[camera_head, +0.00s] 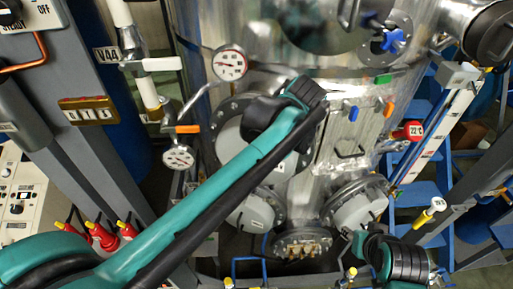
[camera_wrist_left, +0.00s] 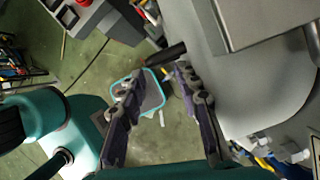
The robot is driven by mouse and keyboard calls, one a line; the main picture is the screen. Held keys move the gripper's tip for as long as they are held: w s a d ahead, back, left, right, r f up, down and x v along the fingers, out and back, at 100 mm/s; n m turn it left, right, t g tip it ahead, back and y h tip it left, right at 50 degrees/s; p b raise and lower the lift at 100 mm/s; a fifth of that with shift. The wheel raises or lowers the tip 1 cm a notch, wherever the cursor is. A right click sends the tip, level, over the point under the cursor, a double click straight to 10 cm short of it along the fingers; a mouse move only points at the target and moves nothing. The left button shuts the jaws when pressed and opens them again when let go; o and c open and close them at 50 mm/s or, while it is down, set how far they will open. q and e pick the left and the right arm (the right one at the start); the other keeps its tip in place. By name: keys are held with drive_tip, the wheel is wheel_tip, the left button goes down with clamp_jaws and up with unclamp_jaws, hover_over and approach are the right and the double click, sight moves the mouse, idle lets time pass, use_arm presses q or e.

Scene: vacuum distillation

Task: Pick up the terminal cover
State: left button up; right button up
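I cannot pick out the terminal cover with certainty. In the head view a round flange with brass terminals (camera_head: 303,246) shows bare at the bottom of the steel vessel. My left arm reaches across from the lower left, and its dark wrist end is in front of the vessel; its fingers are not clear there. In the left wrist view my left gripper (camera_wrist_left: 160,76) is open, with nothing held between its fingers. A short black bar (camera_wrist_left: 166,54) shows beyond the fingertips. My right arm's black and teal end shows at the lower right of the head view; its fingers are unclear.
The steel vessel (camera_head: 280,50) carries gauges (camera_head: 229,65), coloured tags and grey round covers (camera_head: 357,208). Blue steps stand at the right. A grey box (camera_wrist_left: 265,22) is close at the upper right of the wrist view. A teal-rimmed tray (camera_wrist_left: 160,88) is below, on green floor.

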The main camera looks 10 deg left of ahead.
use_arm(q)
drive_tip(key=x, duration=0.2)
drive_tip(key=p+x, duration=0.1)
drive_tip(key=x, duration=0.3)
drive_tip(key=shift+s+a+f, duration=0.15)
drive_tip(key=shift+s+a, duration=0.05)
drive_tip(key=shift+s, duration=0.05)
drive_tip(key=shift+a+f+p, duration=0.1)
drive_tip(key=shift+f+p, duration=0.2)
drive_tip(key=shift+f, duration=0.05)
drive_tip(key=shift+s, duration=0.1)
clamp_jaws()
